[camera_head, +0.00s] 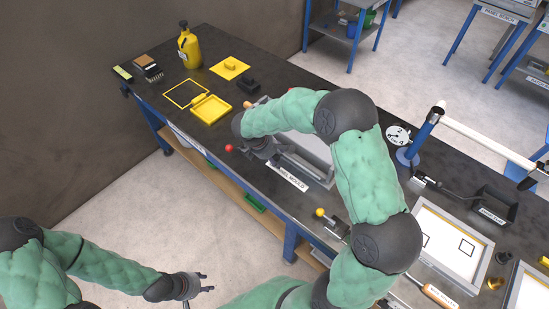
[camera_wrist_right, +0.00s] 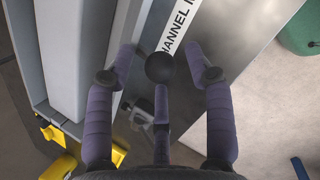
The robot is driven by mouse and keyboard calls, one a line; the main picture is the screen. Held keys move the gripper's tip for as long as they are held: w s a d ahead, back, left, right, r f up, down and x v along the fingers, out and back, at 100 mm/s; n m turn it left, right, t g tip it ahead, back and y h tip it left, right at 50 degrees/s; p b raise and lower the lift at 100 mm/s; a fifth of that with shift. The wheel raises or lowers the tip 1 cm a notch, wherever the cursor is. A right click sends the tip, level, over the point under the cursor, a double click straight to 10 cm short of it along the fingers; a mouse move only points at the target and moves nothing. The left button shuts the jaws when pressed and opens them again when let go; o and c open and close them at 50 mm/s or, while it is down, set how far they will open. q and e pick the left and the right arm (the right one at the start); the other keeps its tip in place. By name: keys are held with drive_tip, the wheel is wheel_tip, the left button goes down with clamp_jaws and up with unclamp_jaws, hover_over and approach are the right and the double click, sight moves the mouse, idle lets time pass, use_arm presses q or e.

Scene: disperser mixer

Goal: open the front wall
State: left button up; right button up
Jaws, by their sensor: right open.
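The channel mould (camera_head: 317,148) is a grey metal box near the table's front edge, partly hidden by my right arm. Its front wall (camera_head: 303,168) stands along the near side, above a white label (camera_head: 288,177). My right gripper (camera_head: 262,150) is over the mould's left end, mostly hidden by its own wrist. In the right wrist view, the gripper (camera_wrist_right: 160,68) is open, its purple fingers apart on either side of a dark ball knob (camera_wrist_right: 160,69). I cannot tell whether they touch it. My left gripper (camera_head: 205,282) is open and empty over the floor, away from the table.
A red knob (camera_head: 229,148) and a yellow knob (camera_head: 320,212) stick out at the table's front edge. Yellow trays (camera_head: 211,109) and a yellow bottle (camera_head: 189,47) are on the table's far left. A framed panel (camera_head: 452,241) lies to the right. The floor in front is clear.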

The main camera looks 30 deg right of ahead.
drive_tip(key=shift+d+f, duration=0.15)
drive_tip(key=shift+f, duration=0.15)
clamp_jaws()
drive_tip(key=shift+w+d+r+p, duration=0.2)
drive_tip(key=shift+d+r+p, duration=0.3)
drive_tip(key=shift+d+r, duration=0.1)
unclamp_jaws()
drive_tip(key=v, duration=1.2)
